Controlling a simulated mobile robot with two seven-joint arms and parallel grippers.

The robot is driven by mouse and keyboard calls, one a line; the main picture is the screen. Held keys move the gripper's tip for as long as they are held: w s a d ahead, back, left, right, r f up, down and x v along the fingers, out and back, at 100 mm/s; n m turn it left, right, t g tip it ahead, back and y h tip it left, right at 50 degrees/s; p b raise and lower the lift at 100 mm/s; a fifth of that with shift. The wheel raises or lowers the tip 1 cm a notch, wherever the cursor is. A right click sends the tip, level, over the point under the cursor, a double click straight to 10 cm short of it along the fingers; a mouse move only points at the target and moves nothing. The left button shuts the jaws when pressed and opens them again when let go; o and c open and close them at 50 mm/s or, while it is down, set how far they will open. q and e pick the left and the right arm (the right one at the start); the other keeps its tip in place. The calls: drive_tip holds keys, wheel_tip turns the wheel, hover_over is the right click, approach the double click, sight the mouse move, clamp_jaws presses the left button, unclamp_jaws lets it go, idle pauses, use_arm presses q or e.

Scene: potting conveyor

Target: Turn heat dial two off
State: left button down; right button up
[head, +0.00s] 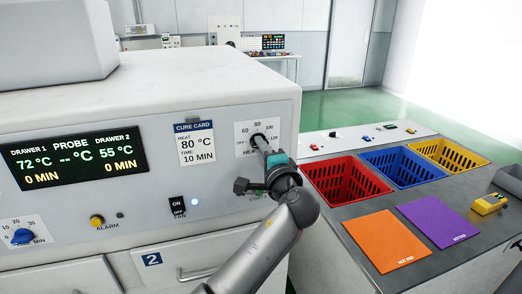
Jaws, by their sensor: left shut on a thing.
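The heat dial (256,138) sits on a white scale plate (243,129) at the right end of the oven's front panel. The plate is marked OFF, 60, 80, 100 and 120. My left gripper (260,145) reaches up to the dial from below and is shut on it. The gripper covers much of the dial, so its exact pointer setting is hard to tell. My right gripper is not in view.
The display (73,157) reads 72 °C for drawer 1 and 55 °C for drawer 2. A cure card (194,143), a fan switch (178,207) and an alarm button (97,221) are on the panel. Red (345,203), blue (374,154) and yellow (446,142) baskets stand right.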

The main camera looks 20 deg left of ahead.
use_arm(q)
drive_tip(key=c, duration=0.8)
unclamp_jaws()
drive_tip(key=shift+c, duration=0.2)
drive_tip(key=shift+s+d, duration=0.1)
drive_tip(key=p+v, duration=0.3)
drive_tip(key=v, duration=1.2)
drive_tip(key=shift+p, duration=0.3)
